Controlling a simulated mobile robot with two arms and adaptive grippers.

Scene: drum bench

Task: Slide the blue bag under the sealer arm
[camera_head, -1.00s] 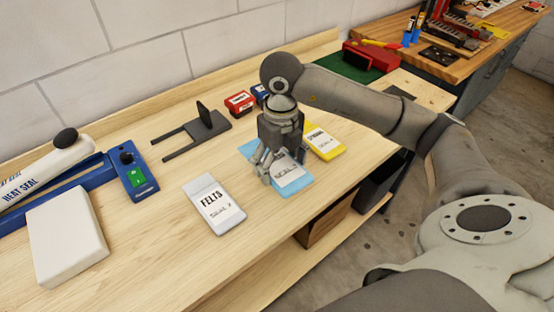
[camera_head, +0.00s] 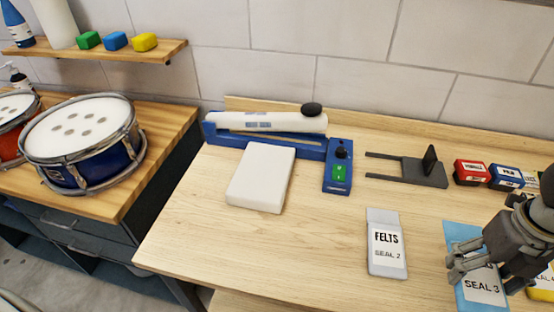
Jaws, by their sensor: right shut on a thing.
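The light-blue bag (camera_head: 458,234), with a white "SEAL 3" label, lies on the bench at the right in the head view. My right gripper (camera_head: 462,268) is over it, shut on the bag; its fingers hide part of the bag. The heat sealer stands at the back left of the bench, well left of the bag. Its white sealer arm (camera_head: 262,121) with a black knob lies above the blue base (camera_head: 312,148); a narrow gap shows between them toward the knob end. My left gripper is not in view.
A white block (camera_head: 260,178) sits in front of the sealer. A grey "FELTS SEAL 2" bag (camera_head: 386,243) lies between block and blue bag. A dark forked stand (camera_head: 425,172), a red box (camera_head: 471,172) and a blue box (camera_head: 505,177) are behind. Drums stand left.

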